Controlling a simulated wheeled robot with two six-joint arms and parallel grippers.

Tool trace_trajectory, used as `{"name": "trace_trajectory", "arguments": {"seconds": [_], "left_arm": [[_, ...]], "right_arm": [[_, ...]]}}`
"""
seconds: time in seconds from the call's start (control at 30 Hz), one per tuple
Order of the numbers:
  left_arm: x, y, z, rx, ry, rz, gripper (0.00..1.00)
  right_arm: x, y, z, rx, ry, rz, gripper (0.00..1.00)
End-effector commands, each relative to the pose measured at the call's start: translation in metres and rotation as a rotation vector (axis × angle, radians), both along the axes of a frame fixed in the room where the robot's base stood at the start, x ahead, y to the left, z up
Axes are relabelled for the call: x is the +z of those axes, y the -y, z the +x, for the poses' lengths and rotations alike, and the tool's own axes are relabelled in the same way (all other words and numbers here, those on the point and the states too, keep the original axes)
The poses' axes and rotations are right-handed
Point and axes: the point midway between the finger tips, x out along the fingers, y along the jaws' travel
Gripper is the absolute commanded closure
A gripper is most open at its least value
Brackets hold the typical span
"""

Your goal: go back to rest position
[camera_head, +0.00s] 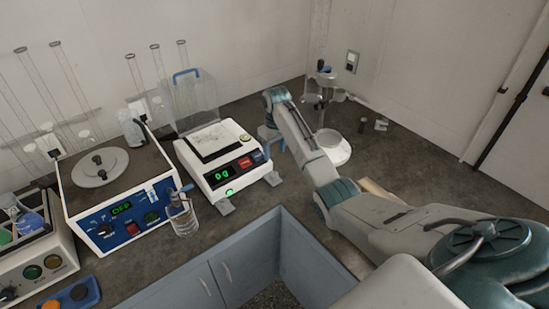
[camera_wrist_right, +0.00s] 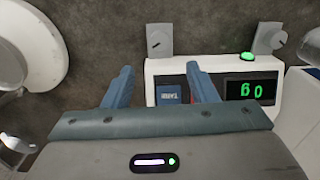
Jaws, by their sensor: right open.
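My right gripper (camera_wrist_right: 160,84) is open, with its two blue fingers apart and nothing between them. In the head view the right arm reaches in from the right, and the right gripper (camera_head: 271,139) is at the right side of the white balance (camera_head: 218,177). In the right wrist view the balance (camera_wrist_right: 213,66) appears upside down, close to the fingertips, with its buttons and green display. I cannot tell whether a finger touches it. The balance reads 0 g in green. My left gripper is not in view.
A white round stand base (camera_head: 333,149) is just right of the gripper. A clear draft cover (camera_head: 190,102) stands behind the balance. The right back counter is mostly free.

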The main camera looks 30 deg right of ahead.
Motion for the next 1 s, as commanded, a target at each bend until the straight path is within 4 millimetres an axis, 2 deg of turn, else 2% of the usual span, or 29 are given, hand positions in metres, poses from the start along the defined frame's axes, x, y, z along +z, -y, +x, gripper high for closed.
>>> {"name": "trace_trajectory", "arguments": {"seconds": [0.5,0.63,0.77,0.9,1.0], "left_arm": [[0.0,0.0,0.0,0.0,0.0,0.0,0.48],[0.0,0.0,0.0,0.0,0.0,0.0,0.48],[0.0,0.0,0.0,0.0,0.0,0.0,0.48],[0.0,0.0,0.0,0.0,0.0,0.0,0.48],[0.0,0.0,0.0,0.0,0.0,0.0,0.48]], "right_arm": [[0.001,0.0,0.0,0.0,0.0,0.0,0.48],[-0.01,-0.005,-0.008,0.003,0.003,-0.01,0.48],[-0.039,-0.019,-0.033,0.015,0.019,-0.042,0.48],[-0.075,-0.043,-0.079,0.03,0.054,-0.08,0.48],[-0.095,-0.061,-0.116,0.037,0.082,-0.098,0.48]]}}
